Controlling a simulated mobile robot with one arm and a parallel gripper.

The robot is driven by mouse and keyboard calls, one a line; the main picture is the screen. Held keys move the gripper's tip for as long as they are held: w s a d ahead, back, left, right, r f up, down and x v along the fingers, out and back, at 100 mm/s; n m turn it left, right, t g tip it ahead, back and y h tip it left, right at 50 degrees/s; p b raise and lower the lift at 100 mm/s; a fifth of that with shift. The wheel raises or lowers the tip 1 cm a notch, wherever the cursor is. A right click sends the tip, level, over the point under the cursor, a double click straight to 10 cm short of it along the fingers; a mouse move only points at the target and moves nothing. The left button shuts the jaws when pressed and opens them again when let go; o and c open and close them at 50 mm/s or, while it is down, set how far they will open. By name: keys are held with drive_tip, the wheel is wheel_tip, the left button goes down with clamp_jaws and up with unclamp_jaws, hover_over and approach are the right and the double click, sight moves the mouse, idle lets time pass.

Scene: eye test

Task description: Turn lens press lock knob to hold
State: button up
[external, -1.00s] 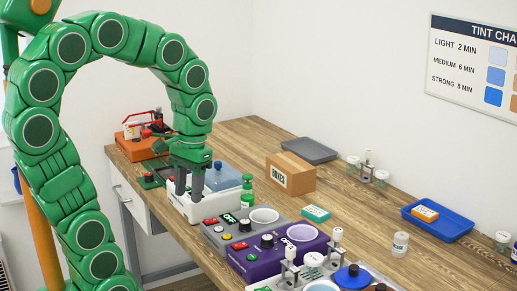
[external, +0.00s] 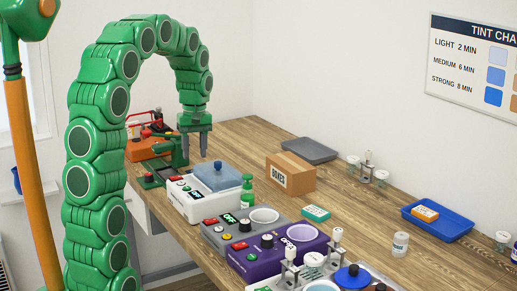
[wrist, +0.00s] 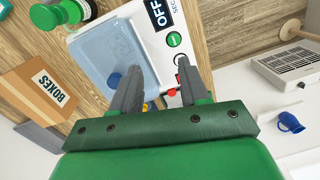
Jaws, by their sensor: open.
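My gripper (external: 197,158) is open and empty, pointing down just right of the press's upright and above the back of the white unit (external: 185,208).
The white unit has a blue lid (external: 217,177). A green bottle (external: 247,188), a grey unit (external: 235,238) and a purple unit (external: 275,262) stand nearer. An orange machine (external: 148,147) is behind the press. A BOXES carton (external: 290,173) stands right. Bench between carton and blue tray (external: 437,222) is mostly clear.

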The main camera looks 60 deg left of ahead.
drive_tip(key=s+a+f+n, duration=0.1)
drive_tip(key=a+f+n, duration=0.1)
drive_tip(key=a, duration=0.5)
drive_tip(key=a+f+n, duration=0.2)
drive_tip(key=a+n, duration=0.1)
drive_tip(key=a, duration=0.5)
drive_tip(key=n, duration=0.4)
hover_over(149, 174)
drive_tip(key=f, duration=0.4)
drive_tip(key=shift+w+f, duration=0.2)
drive_tip(key=shift+f, duration=0.05)
drive_tip(key=shift+s+a+f, duration=0.1)
drive_tip(key=shift+a+f, duration=0.1)
drive_tip(key=shift+f, duration=0.05)
drive_tip(key=shift+s+d+f, duration=0.1)
drive_tip(key=shift+f, duration=3.65)
drive_tip(key=c, duration=0.8)
drive_tip(key=shift+o, duration=0.2)
